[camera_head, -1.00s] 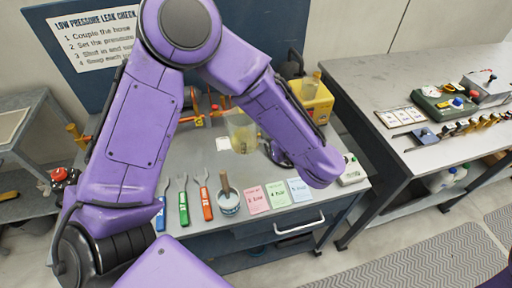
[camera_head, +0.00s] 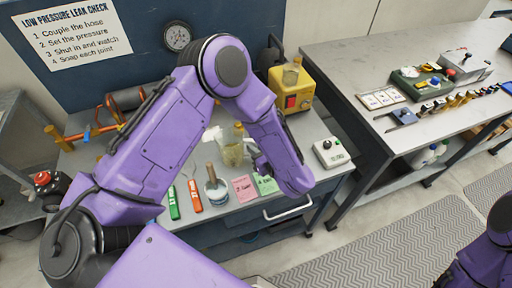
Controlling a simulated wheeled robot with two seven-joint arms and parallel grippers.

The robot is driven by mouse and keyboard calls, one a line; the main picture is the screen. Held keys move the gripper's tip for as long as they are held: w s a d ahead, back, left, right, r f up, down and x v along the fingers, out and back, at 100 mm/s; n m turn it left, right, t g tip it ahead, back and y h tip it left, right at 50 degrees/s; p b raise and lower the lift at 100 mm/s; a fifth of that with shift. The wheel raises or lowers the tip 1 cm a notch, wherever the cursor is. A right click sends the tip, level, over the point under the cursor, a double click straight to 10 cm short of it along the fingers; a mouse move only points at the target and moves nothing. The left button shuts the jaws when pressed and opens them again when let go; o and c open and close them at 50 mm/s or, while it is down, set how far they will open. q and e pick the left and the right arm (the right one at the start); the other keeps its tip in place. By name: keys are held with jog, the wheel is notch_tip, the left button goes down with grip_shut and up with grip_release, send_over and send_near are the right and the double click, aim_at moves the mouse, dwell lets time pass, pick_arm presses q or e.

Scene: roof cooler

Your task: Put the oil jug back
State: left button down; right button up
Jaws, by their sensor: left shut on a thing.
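The oil jug (camera_head: 232,152), a clear vessel with yellowish oil, stands upright in the middle of the workbench picture area, behind my left forearm. My left gripper (camera_head: 246,156) is at the jug's right side and shut on it; the forearm hides much of the fingers. Whether the jug's base touches the bench top (camera_head: 318,130) I cannot tell. My right arm shows only in part at the lower right edge, and its gripper is not in view.
A yellow machine (camera_head: 293,97) with a clear bottle on top stands behind. A grey table (camera_head: 345,60) stands right.

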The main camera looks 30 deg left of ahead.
pick_arm(q)
jog(key=shift+f, duration=0.15)
jog(key=c, duration=1.1)
grip_release()
jog(key=shift+d+r, duration=0.15)
jog(key=shift+r, duration=0.05)
jog(key=b+v, duration=0.3)
jog(key=v, duration=0.8)
jog(key=shift+s+d+r, duration=0.2)
jog(key=shift+s+d, duration=0.05)
jog(key=shift+r, duration=0.1)
